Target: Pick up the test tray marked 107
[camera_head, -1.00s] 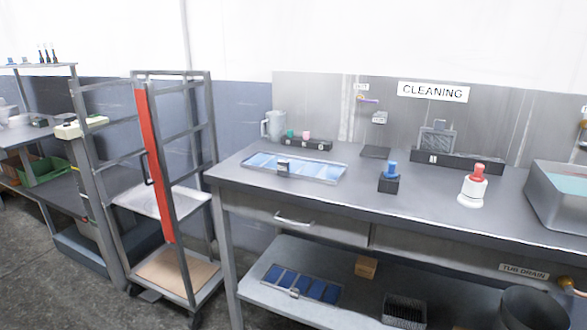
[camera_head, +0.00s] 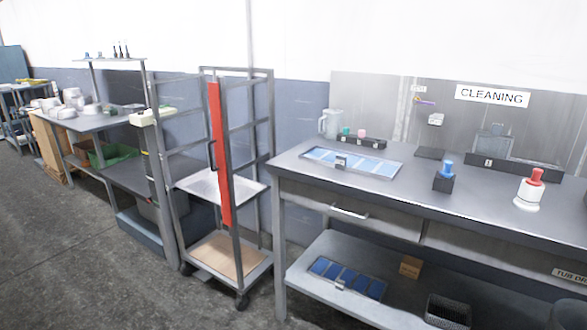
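A second tray (camera_head: 367,287) with blue sections and a small tag lies on the shelf below. A pale, bare tray or shelf (camera_head: 222,187) sits midway up the wheeled rack. No number can be read on any of them, so I cannot tell which is marked 107. Neither of my grippers is in view.
The grey bench (camera_head: 400,200) carries a clear jug (camera_head: 330,122), a blue-topped bottle (camera_head: 446,172) and a red-topped white bottle (camera_head: 530,190). The wheeled rack (camera_head: 268,140) with a red upright stands left of it. Open floor (camera_head: 80,240) lies at the left.

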